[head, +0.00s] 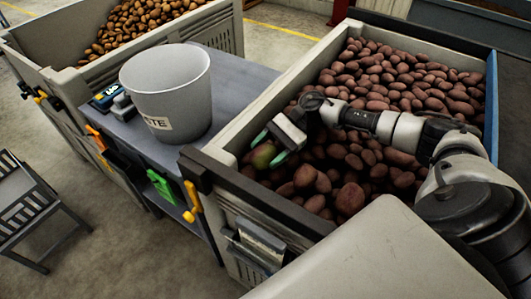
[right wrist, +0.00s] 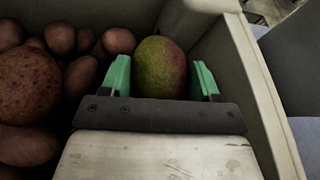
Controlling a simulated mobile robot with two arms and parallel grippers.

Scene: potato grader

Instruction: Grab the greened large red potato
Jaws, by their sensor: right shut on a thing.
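The greened red potato (head: 263,155) is at the near left corner of the crate of red potatoes (head: 358,58). In the right wrist view the greened potato (right wrist: 160,66) is green with a reddish right side and sits between the two green fingertips. My right gripper (head: 268,146) is shut on it, with a finger on each side; it also shows in the right wrist view (right wrist: 161,76). The potato's lower part is hidden behind the gripper in the wrist view. My left gripper is not in view.
The crate wall (right wrist: 253,85) stands close to the right of the gripper in the wrist view. A large red potato (right wrist: 28,86) lies to its left. A white bucket (head: 167,92) stands on the grey table (head: 232,88) beside the crate. Another crate (head: 60,50) holds brown potatoes.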

